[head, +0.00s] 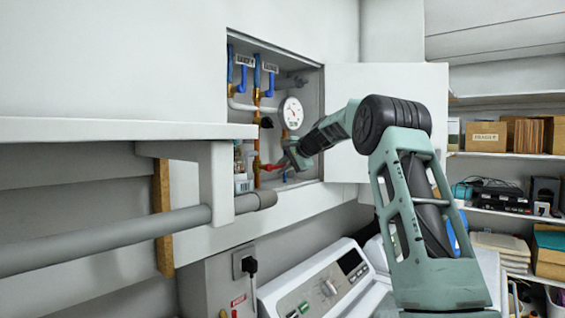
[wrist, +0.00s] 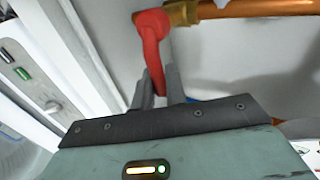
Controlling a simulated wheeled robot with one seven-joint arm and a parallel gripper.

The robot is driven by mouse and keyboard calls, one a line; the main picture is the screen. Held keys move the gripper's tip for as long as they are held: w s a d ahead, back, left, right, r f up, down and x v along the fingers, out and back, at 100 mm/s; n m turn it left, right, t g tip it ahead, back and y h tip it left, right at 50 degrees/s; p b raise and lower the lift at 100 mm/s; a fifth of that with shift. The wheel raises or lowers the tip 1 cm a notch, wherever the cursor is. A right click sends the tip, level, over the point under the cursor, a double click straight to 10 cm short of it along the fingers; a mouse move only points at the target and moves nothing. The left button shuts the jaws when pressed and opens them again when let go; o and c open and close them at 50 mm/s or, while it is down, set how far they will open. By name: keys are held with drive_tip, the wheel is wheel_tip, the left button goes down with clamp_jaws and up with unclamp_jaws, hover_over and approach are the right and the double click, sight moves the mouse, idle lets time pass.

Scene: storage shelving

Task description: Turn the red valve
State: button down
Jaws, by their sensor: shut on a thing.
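The red valve (head: 271,167) sits low in the open wall cabinet, on a vertical copper pipe. In the wrist view the red valve handle (wrist: 151,45) is a bent lever, joined at its top to a brass fitting (wrist: 182,13) on the copper pipe (wrist: 260,8). My gripper (head: 285,162) reaches into the cabinet from the right. In the wrist view its two fingers (wrist: 158,84) are closed on the lower part of the red lever, one on each side. The fingers hide part of the lever.
The cabinet holds blue-handled valves (head: 241,75), a round gauge (head: 291,113) and bottles (head: 243,165) at its left. The open cabinet door (head: 345,85) is right of the opening, close to my arm. A white washing machine (head: 320,285) stands below. A grey pipe (head: 120,233) runs along the left.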

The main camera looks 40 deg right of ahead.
drive_tip(key=shift+f, duration=0.15)
idle(0.4)
drive_tip(key=c, duration=1.5)
unclamp_jaws()
drive_tip(key=b+v, duration=0.6)
drive_tip(key=v, duration=1.1)
drive_tip(key=shift+s+d, duration=0.15)
drive_tip(key=shift+d, duration=0.1)
